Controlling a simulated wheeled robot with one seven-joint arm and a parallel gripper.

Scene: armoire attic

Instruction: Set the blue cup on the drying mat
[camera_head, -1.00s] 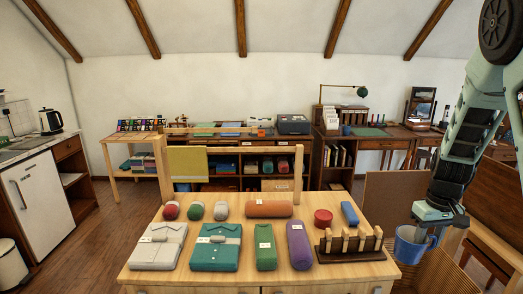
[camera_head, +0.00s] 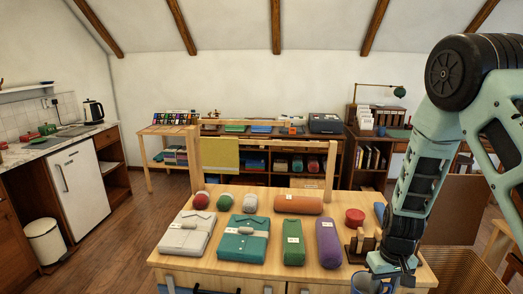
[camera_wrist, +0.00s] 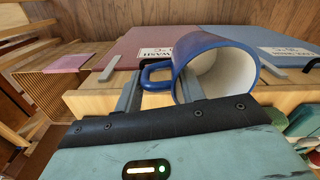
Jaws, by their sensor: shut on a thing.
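The blue cup (camera_wrist: 183,65), white inside, is held in my gripper (camera_wrist: 160,95). In the wrist view its handle lies between the two fingers and its mouth faces right. In the head view the cup (camera_head: 365,283) hangs under my gripper (camera_head: 388,270) at the bottom edge, partly cut off, by the front right of the wooden table. A flat dark grey patch (camera_head: 75,131) lies on the kitchen counter at the left; I cannot tell whether it is the drying mat or a sink.
The counter (camera_head: 40,150) at the left carries a kettle (camera_head: 93,111) and red and green pots. A white bin (camera_head: 45,242) stands below. Wooden floor between counter and table is clear.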

